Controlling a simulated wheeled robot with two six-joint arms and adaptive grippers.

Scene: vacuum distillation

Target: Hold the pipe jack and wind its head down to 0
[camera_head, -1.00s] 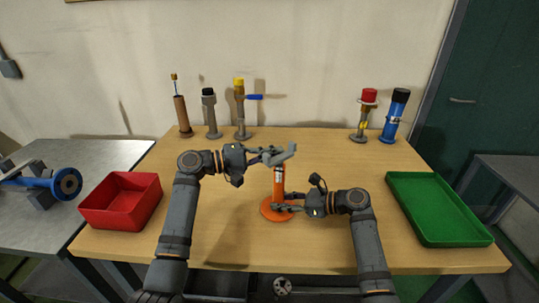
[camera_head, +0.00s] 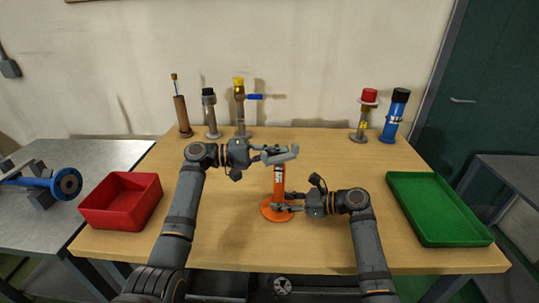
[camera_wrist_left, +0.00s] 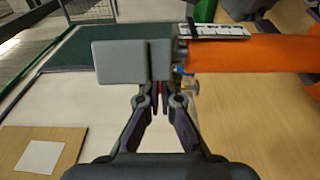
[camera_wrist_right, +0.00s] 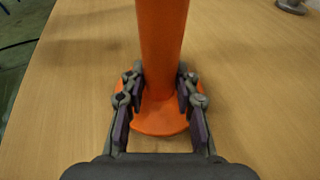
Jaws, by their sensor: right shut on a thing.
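The orange pipe jack (camera_head: 278,185) stands upright on its round base (camera_head: 268,212) in the middle of the table. Its grey head (camera_head: 285,156) sits on top; the left wrist view shows the head (camera_wrist_left: 120,62) beside the orange tube (camera_wrist_left: 255,55), with a marked pale strip (camera_wrist_left: 215,30). My left gripper (camera_head: 268,153) is at the head; its fingertips (camera_wrist_left: 160,92) are close together and partly hidden by the head, so their grip is unclear. My right gripper (camera_wrist_right: 160,85) is shut on the lower tube, just above the base. The strip's reading is too small to tell.
A red bin (camera_head: 122,222) stands at the left and a green tray (camera_head: 440,240) at the right. Several jacks and fittings stand along the back, including a yellow-topped one (camera_head: 239,105) and a blue one (camera_head: 393,118). The table front is clear.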

